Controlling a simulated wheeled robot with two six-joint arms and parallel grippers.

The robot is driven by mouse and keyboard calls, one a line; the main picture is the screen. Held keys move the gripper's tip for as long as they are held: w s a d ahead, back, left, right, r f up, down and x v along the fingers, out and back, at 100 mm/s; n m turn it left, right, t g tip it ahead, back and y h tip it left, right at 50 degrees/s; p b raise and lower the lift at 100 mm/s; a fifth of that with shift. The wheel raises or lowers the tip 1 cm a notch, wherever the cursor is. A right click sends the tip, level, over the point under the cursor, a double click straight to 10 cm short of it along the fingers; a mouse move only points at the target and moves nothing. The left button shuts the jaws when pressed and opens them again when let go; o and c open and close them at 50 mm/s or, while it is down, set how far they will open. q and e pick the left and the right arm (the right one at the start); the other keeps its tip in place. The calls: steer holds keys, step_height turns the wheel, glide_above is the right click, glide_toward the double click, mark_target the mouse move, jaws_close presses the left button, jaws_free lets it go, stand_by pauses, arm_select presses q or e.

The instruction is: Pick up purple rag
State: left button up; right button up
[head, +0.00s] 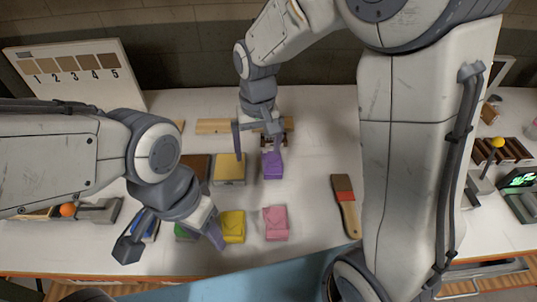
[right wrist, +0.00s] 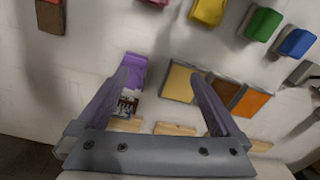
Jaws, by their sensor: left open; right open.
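The purple rag (head: 272,166) is a small folded block on the white table, just right of a tan-yellow panel. My right gripper (head: 259,148) is open and empty above the table by the rag's far end, with one finger near the rag and the other over the panel. In the right wrist view, the purple rag (right wrist: 137,66) shows beside the left fingertip of my right gripper (right wrist: 161,76), partly covered by that finger. I cannot tell whether they touch. My left gripper (head: 170,244) is open at the front left, near the green and blue rags.
A yellow rag (head: 233,226) and a pink rag (head: 275,223) lie nearer the front edge. The tan-yellow panel (head: 229,169) and wooden strips lie close to my right gripper. A brush (head: 345,205) lies at right. A numbered board (head: 75,75) stands at the back left.

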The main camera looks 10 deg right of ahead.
mark_target(273, 160)
steer(key=w+d+f, duration=0.1)
steer(key=w, duration=0.1)
steer(key=w+d+f+m, duration=0.1)
steer(key=w+d+f, duration=0.1)
steer(key=w+d+f+m, duration=0.1)
steer(key=w, duration=0.1)
steer(key=shift+d+f+b, duration=0.15)
steer(key=shift+d+b, duration=0.15)
steer(key=shift+d, duration=0.05)
steer(key=shift+m, duration=0.3)
steer(key=f, duration=0.4)
steer(key=shift+w+d+f+p, duration=0.1)
steer(key=shift+d+f+p, duration=0.15)
steer(key=shift+p, duration=0.1)
steer(key=f+p, duration=0.1)
steer(key=f, duration=0.4)
steer(key=shift+w+d+f+p, duration=0.15)
steer(key=shift+w+f+p, duration=0.05)
steer(key=shift+p, duration=0.2)
steer(key=shift+f, duration=0.35)
steer(key=c, duration=1.3)
steer(key=shift+c, duration=0.2)
steer(key=shift+r, duration=0.1)
